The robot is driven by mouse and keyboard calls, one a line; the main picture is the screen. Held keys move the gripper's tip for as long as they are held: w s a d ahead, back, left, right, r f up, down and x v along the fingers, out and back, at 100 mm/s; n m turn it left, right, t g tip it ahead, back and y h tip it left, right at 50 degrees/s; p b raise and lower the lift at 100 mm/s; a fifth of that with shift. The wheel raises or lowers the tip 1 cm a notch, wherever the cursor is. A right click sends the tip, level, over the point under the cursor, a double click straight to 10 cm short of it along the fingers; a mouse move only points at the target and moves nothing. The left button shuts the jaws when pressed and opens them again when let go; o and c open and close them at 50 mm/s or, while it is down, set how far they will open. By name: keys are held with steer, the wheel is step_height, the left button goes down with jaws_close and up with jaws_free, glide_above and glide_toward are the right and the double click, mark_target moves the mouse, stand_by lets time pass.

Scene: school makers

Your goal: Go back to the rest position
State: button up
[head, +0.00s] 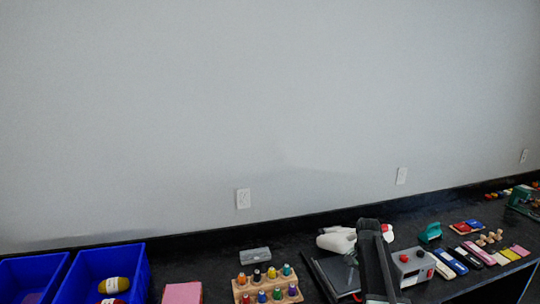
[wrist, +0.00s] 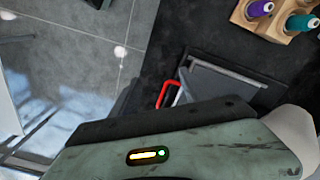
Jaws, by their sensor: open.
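My dark arm (head: 376,262) rises from the bottom edge in the head view, right of centre, in front of the workbench. Its jaws cannot be made out there. In the wrist view my gripper (wrist: 152,122) is open, with pale finger parts at the far left and right edges. Nothing shows held between them. A grey-green body with a black edge and a small lit indicator fills the bottom of that view; it looks like part of me.
The black bench (head: 225,262) runs along a grey wall. On it are blue bins (head: 147,270), a wooden rack of coloured bottles (head: 267,288), a black-and-grey board (head: 334,277), a white tool (head: 337,239) and a grey box with a red knob (head: 411,265). Tiled floor (wrist: 90,45) shows in the wrist view.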

steer(key=s+a+f+n, duration=0.1)
steer(key=s+a+n, duration=0.7)
steer(key=s+a, duration=0.8)
steer(key=shift+s+a+n+b, duration=0.2)
steer(key=shift+a+n+b, duration=0.05)
steer(key=shift+n+b, duration=0.15)
